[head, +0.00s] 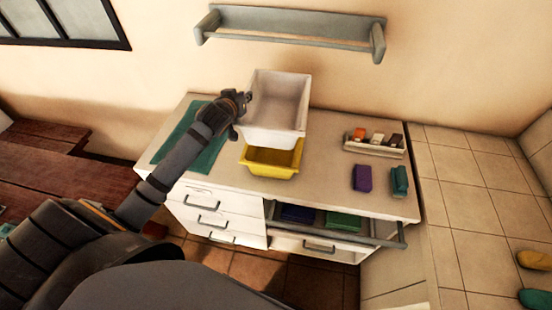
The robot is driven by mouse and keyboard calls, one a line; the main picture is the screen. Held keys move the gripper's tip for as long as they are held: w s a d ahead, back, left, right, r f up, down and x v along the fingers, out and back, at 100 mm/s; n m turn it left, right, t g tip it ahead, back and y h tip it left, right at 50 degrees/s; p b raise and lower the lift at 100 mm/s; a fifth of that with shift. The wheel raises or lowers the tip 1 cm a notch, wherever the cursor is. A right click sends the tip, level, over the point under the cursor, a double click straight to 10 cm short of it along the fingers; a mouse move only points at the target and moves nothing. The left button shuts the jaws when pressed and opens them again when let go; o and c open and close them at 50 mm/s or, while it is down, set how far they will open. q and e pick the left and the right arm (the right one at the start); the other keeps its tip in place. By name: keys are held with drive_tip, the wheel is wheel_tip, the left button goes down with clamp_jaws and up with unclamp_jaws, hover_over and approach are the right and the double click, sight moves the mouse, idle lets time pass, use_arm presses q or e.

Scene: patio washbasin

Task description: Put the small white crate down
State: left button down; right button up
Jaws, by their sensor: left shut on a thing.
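The small white crate (277,101) is an open-topped box near the back middle of the counter. My left gripper (243,98) is shut on its left side. The crate appears raised, above or just behind a yellow tub (270,160) that stands on the counter (325,174). The crate hides the tub's back part, and I cannot tell whether the two touch. The crate looks empty, but its floor is partly shaded. My right gripper is not in view.
A green mat (190,146) lies at the counter's left. A tray with small items (373,146), a purple block (362,178) and a green block (399,181) stand at right. An open drawer (330,222) juts out in front. A wall shelf (290,28) hangs above.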

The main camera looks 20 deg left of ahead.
use_arm(q)
drive_tip(key=f, duration=0.9)
drive_tip(key=shift+w+f+b, duration=0.2)
drive_tip(key=shift+w+b, duration=0.15)
drive_tip(key=shift+w, duration=0.05)
wheel_tip(320, 180, down, 3)
drive_tip(key=shift+s+f+p, duration=0.15)
drive_tip(key=shift+p, duration=0.15)
drive_tip(key=shift+f, duration=0.2)
drive_tip(key=c, duration=1.3)
unclamp_jaws()
drive_tip(key=shift+c, duration=0.2)
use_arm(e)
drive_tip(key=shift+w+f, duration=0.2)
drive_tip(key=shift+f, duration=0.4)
